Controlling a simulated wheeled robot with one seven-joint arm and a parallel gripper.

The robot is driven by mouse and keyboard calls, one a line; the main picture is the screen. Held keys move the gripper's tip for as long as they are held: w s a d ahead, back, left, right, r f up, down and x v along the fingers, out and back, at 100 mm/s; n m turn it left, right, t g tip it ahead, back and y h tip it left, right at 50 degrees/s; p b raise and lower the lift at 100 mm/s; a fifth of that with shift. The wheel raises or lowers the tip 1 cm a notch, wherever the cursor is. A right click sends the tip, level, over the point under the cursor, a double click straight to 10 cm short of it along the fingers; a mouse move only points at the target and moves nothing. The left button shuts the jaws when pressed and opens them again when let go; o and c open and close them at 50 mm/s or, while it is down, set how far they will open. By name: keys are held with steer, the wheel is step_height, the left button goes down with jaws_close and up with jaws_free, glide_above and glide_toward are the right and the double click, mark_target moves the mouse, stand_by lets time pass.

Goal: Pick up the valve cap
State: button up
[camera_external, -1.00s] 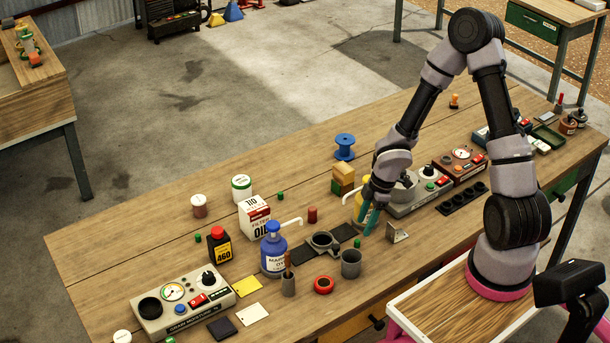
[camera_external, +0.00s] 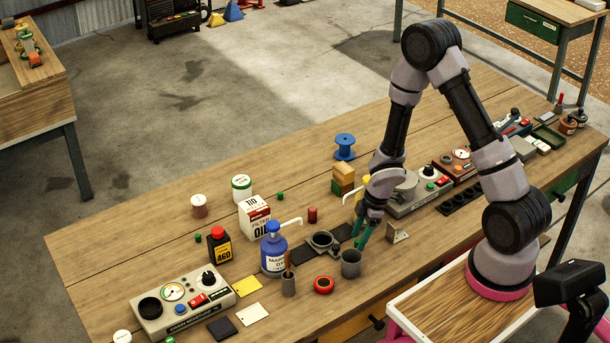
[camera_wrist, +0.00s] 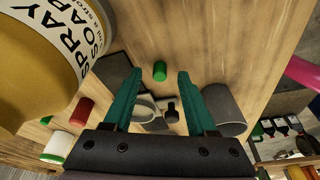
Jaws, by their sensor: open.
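Small green caps lie on the workbench; I take the valve cap to be one of these, though I cannot tell which. One green cap (camera_wrist: 160,70) stands on bare wood in the wrist view, in line with the gap between my fingertips and beyond them. In the external view my arm hides that spot. Other green caps show there at the middle (camera_external: 280,196) and farther left (camera_external: 198,238). My gripper (camera_external: 360,238) has teal fingers pointing down, open and empty, above the bench beside the grey cup (camera_external: 351,263). It also shows in the wrist view (camera_wrist: 154,76).
A yellow spray soap bottle (camera_wrist: 40,60) stands close on the left in the wrist view. A dark mat with a ring-shaped clamp (camera_external: 321,242), a metal bracket (camera_external: 397,234) and wooden blocks (camera_external: 343,178) surround my gripper.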

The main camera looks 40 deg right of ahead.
steer(key=shift+f, duration=0.2)
jaws_close()
steer(key=shift+r, duration=0.2)
